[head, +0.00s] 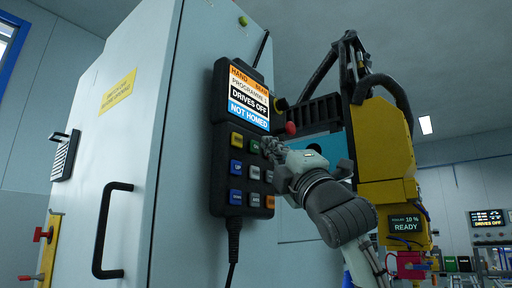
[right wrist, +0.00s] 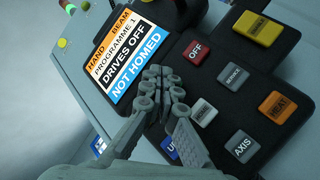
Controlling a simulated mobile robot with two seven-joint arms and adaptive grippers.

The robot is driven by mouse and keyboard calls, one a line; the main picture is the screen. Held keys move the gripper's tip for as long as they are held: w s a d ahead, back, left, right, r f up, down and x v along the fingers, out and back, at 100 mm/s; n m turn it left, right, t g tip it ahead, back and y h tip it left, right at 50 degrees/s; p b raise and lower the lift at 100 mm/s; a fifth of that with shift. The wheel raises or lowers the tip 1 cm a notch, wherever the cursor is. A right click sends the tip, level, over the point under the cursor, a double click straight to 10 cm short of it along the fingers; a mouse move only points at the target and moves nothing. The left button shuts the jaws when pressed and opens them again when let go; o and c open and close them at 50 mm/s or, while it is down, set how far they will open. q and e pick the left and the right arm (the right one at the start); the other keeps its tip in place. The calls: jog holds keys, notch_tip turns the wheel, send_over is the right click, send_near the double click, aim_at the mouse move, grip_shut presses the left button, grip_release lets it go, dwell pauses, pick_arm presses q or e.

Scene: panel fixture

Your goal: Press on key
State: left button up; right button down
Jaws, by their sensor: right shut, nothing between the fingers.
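The dark key pendant (head: 224,185) hangs on the pale cabinet, with its lit screen above rows of coloured keys. My right gripper (head: 270,147) is shut and empty, its fingertips at the top key row just below the screen. A green key (head: 254,146) shows just left of the fingertips; its label is too small to read. In the right wrist view the shut fingers (right wrist: 162,82) cover part of the keypad beside the red OFF key (right wrist: 195,52). No key marked ON is readable there. I cannot tell whether the fingertips touch a key. My left gripper is not in view.
The screen (head: 248,96) reads DRIVES OFF, NOT HOMED. A red knob (head: 290,128) stands close above the right gripper. The cabinet has a black handle (head: 101,230). A yellow machine (head: 382,140) with a READY display is behind my right arm.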

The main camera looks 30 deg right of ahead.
jog(key=shift+w, duration=0.1)
dwell(0.5)
jog(key=shift+w+a+p, duration=0.15)
jog(key=shift+w+p, duration=0.15)
jog(key=shift+w+a, duration=0.15)
jog(key=shift+w, duration=0.25)
dwell(0.6)
jog(key=shift+s, duration=0.15)
jog(key=shift+s+d, duration=0.3)
jog(key=shift+s, duration=0.35)
jog(key=shift+s+d, duration=0.3)
jog(key=shift+s, duration=0.45)
jog(key=shift+s+d, duration=0.3)
jog(key=shift+s, duration=0.5)
jog(key=shift+s+d, duration=0.3)
jog(key=shift+s, duration=0.45)
